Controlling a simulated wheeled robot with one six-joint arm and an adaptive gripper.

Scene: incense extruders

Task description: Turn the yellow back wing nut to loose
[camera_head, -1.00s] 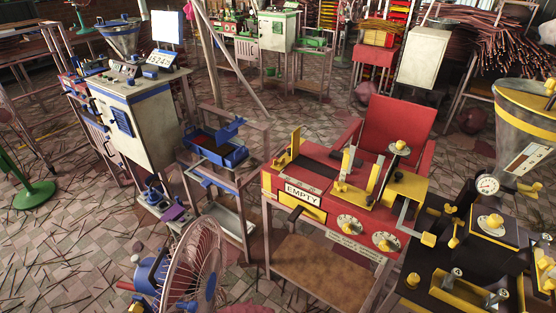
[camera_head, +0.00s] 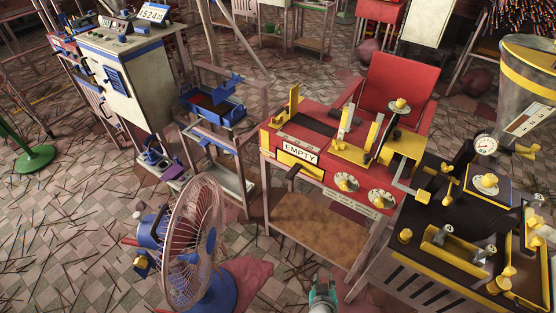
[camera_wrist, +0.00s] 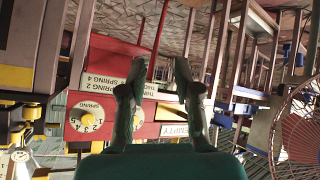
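Several yellow wing nuts or knobs sit on the dark machine at right; one (camera_head: 448,199) is toward its back, another (camera_head: 405,236) at its front left edge, and a third (camera_head: 502,284) at its front right. I cannot tell for sure which is the back wing nut, nor how tight any is. My gripper (camera_head: 322,284) shows at the bottom edge of the head view, left of this machine and apart from it. In the wrist view my gripper (camera_wrist: 156,72) is open, with nothing between its two fingers.
A fan (camera_head: 192,245) stands at front left. A metal hopper (camera_head: 520,90) rises at right. Stick-strewn floor lies open at left.

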